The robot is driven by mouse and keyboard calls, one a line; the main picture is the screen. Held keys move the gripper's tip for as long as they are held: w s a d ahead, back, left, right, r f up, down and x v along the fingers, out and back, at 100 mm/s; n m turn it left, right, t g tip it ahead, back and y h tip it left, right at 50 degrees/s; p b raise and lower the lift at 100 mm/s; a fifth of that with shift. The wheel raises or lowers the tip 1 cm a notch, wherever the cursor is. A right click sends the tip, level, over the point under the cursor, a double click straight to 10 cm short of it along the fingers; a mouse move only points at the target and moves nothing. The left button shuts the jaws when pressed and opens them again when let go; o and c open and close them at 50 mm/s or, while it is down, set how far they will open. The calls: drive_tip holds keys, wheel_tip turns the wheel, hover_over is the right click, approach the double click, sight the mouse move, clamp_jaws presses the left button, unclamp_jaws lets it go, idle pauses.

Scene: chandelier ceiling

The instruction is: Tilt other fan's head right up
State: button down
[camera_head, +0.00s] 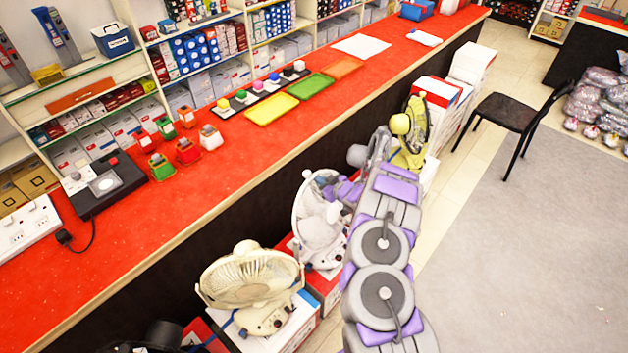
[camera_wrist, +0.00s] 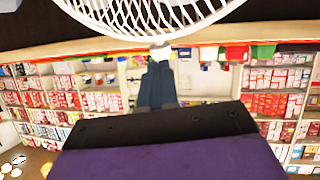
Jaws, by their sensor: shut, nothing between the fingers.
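Several desk fans stand in a row along the counter's front. A cream fan (camera_head: 250,280) is nearest, a white fan (camera_head: 318,218) stands behind it, and a yellow-green fan (camera_head: 412,132) is farther back. My gripper (camera_head: 338,190) is at the white fan's right side, partly hidden by my arm. In the wrist view my gripper (camera_wrist: 160,62) is shut and empty. Its dark fingertips are at or just below a small white part on the rim of a white fan cage (camera_wrist: 150,14). I cannot tell whether they touch.
The fans stand on boxes (camera_head: 320,285) beside the long red counter (camera_head: 240,165). A dark fan-like object (camera_head: 160,335) shows at the lower left edge. A black chair (camera_head: 508,112) stands to the right. The grey floor (camera_head: 530,240) at the right is clear.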

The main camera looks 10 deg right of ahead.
sight(308, 176)
drive_tip(key=x, duration=0.3)
drive_tip(key=shift+w+f+b, duration=0.15)
drive_tip(key=shift+b, duration=0.2)
drive_tip(key=shift+w+a+f, duration=0.1)
drive_tip(key=shift+w+a, duration=0.1)
drive_tip(key=shift+w, duration=0.2)
drive_tip(key=shift+w+a, duration=0.1)
drive_tip(key=shift+w, duration=0.1)
drive_tip(key=shift+w+a+f+g+h+p, duration=0.3)
drive_tip(key=shift+w+a+g+p, duration=0.1)
drive_tip(key=shift+w+a+p, duration=0.15)
drive_tip(key=shift+r, duration=0.1)
